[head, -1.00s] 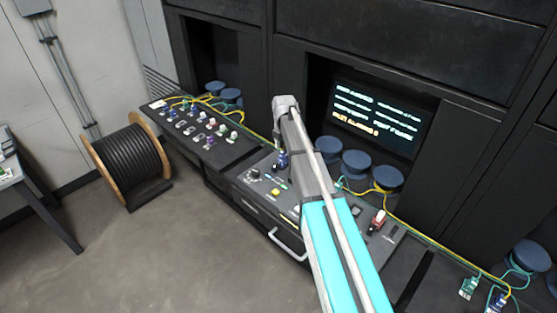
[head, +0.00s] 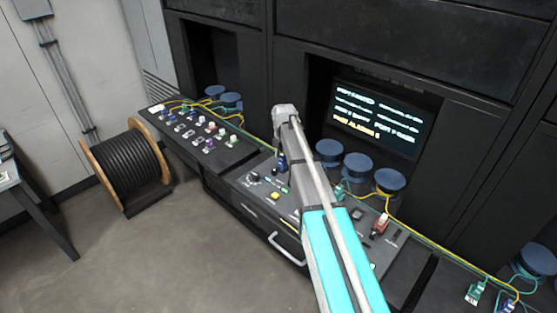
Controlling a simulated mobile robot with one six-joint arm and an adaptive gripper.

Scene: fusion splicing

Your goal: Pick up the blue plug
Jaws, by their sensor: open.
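A dark blue plug (head: 282,161) stands upright on the middle console (head: 246,187), right beside the left edge of my arm in the picture. Other blue plugs show too: a small one (head: 172,114) at the back of the left panel, and one (head: 508,306) at the lower right edge. My arm reaches from the bottom centre up over the console and covers part of it.
The left panel (head: 240,153) carries several coloured plugs. A red plug (head: 380,224) sits right of my arm. Blue round caps (head: 357,163) and yellow cables line the back below a lit screen (head: 376,118). A cable spool (head: 126,170) stands on open floor.

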